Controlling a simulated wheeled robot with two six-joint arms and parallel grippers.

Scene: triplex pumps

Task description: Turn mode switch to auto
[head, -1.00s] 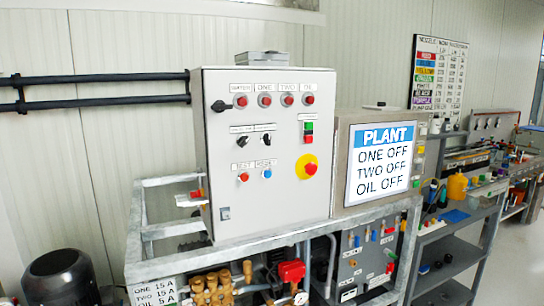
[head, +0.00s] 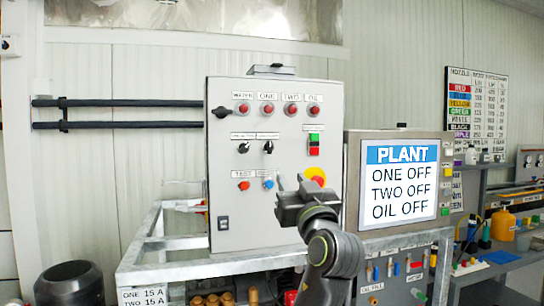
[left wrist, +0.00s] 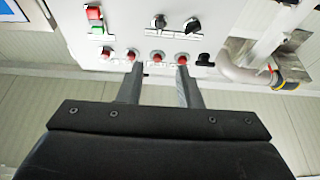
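The grey control panel (head: 226,180) faces me in the head view. Two black rotary switches sit mid-panel, a left one (head: 243,147) and a right one (head: 268,147). Their labels are too small to read, so I cannot tell which is the mode switch. In the left wrist view, the picture is upside down and both switches (left wrist: 191,24) show beyond the row of red lamps. My left gripper (head: 290,184) is in front of the panel's lower right, below the switches. Its two fingers (left wrist: 160,70) are apart with nothing between them. My right gripper is not in view.
A red emergency stop on yellow (head: 317,175) is partly hidden behind my left gripper. Red and green buttons (head: 314,144) sit above it. A plant display (head: 402,187) stands right of the panel. A metal frame (head: 190,266) runs beneath.

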